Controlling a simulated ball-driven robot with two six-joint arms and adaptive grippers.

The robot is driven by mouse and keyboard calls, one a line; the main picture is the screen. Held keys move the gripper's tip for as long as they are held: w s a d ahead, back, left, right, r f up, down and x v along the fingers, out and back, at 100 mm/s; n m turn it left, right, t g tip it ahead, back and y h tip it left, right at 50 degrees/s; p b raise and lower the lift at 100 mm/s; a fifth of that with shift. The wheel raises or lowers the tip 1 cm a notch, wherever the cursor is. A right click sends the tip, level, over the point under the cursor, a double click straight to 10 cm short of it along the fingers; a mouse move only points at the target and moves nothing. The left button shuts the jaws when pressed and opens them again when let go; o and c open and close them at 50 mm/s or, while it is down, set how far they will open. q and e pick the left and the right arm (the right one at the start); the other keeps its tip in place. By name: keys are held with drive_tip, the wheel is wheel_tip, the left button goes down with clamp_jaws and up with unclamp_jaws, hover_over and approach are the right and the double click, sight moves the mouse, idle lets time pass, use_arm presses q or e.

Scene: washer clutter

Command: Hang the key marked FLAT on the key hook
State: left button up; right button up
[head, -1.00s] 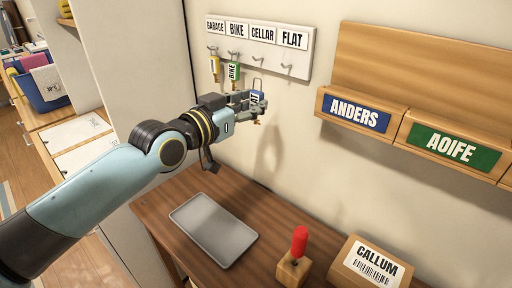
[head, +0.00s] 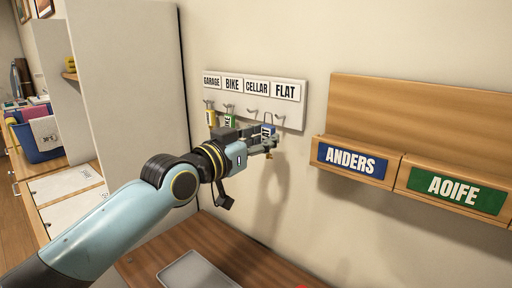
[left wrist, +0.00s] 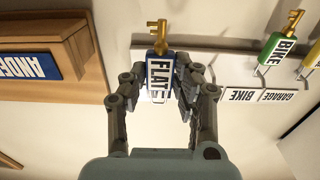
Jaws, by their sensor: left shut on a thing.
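The key marked FLAT has a blue tag (head: 268,130), and its brass key shows clearly in the left wrist view (left wrist: 158,36). My left gripper (head: 266,143) is shut on this tag and holds it just in front of the rack's lower edge. The white key rack (head: 240,104) is on the wall with labels GARAGE, BIKE, CELLAR and FLAT. The hook under FLAT (head: 279,118) is bare and just right of the held tag. Whether the tag's loop touches a hook cannot be told. My right gripper is out of view.
A yellow-tagged key (head: 211,117) and a green BIKE key (head: 230,119) hang on the left hooks. Wooden bins marked ANDERS (head: 352,160) and AOIFE (head: 453,189) are to the right. A grey tray (head: 197,272) lies on the desk below.

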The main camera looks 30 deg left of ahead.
use_arm(q)
drive_tip(key=shift+w+d+f+b, duration=0.1)
drive_tip(key=shift+w+f+b, duration=0.15)
drive_tip(key=shift+w+b, duration=0.45)
drive_tip(key=shift+w+d+f+b, duration=0.1)
drive_tip(key=shift+w+f+b, duration=0.1)
drive_tip(key=shift+w+b, duration=0.45)
drive_tip(key=shift+w+d+f+b, duration=0.1)
drive_tip(key=shift+w+f+b, duration=0.25)
drive_tip(key=shift+w, duration=0.6)
drive_tip(key=shift+r, duration=0.1)
